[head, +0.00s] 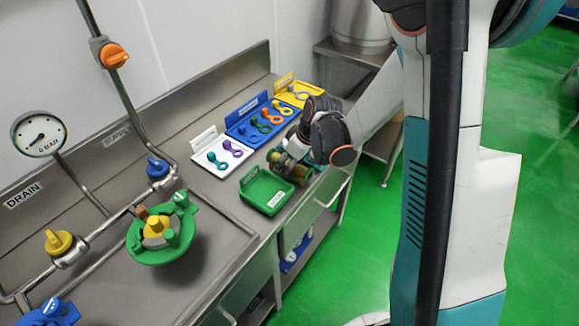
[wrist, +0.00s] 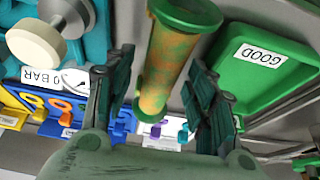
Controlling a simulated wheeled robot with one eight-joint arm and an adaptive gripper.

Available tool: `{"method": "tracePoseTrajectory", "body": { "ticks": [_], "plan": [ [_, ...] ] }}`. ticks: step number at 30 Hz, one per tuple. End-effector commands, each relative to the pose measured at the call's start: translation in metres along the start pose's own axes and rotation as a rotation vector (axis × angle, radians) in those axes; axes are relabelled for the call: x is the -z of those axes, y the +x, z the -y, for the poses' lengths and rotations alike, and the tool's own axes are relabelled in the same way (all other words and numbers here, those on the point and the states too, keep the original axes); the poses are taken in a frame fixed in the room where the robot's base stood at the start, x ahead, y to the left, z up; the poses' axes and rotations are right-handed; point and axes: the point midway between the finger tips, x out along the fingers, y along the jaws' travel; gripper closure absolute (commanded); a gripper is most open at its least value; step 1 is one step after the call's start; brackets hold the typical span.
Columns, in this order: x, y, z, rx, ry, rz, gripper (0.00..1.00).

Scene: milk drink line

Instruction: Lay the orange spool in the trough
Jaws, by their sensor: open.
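A worn orange and green spool with flanged ends shows between my fingers in the wrist view (wrist: 165,65). In the head view the spool (head: 292,168) is partly hidden by my gripper (head: 290,160), just behind the green tray. My gripper is open in the wrist view (wrist: 158,95), with one finger on each side of the spool. I cannot tell whether either finger touches it. The green tray (head: 266,191), labelled GOOD in the wrist view (wrist: 270,75), looks empty. I cannot tell which thing is the trough.
White (head: 203,165), blue (head: 237,130) and yellow (head: 281,93) trays with small coloured parts stand behind along the steel counter. A green round fitting with a yellow centre (head: 155,230) and pipes with valves are at the left. The counter between it and the green tray is clear.

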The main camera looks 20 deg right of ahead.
Motion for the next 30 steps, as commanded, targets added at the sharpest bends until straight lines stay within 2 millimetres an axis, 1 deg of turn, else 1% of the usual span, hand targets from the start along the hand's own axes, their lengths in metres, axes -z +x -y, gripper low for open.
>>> {"method": "tracePoseTrajectory", "body": {
  "ticks": [5,6,8,9,12,25,28,30],
  "plan": [
    [0.000,0.000,0.000,0.000,0.000,0.000,0.49],
    [0.000,0.000,0.000,0.000,0.000,0.000,0.58],
    [0.000,0.000,0.000,0.000,0.000,0.000,0.72],
    [0.000,0.000,0.000,0.000,0.000,0.000,0.81],
    [0.000,0.000,0.000,0.000,0.000,0.000,1.00],
    [0.001,-0.003,0.000,0.000,0.000,0.000,1.00],
    [0.003,-0.007,0.000,0.000,0.000,0.000,1.00],
    [0.007,-0.016,0.000,0.000,0.000,-0.001,1.00]
  ]
}}
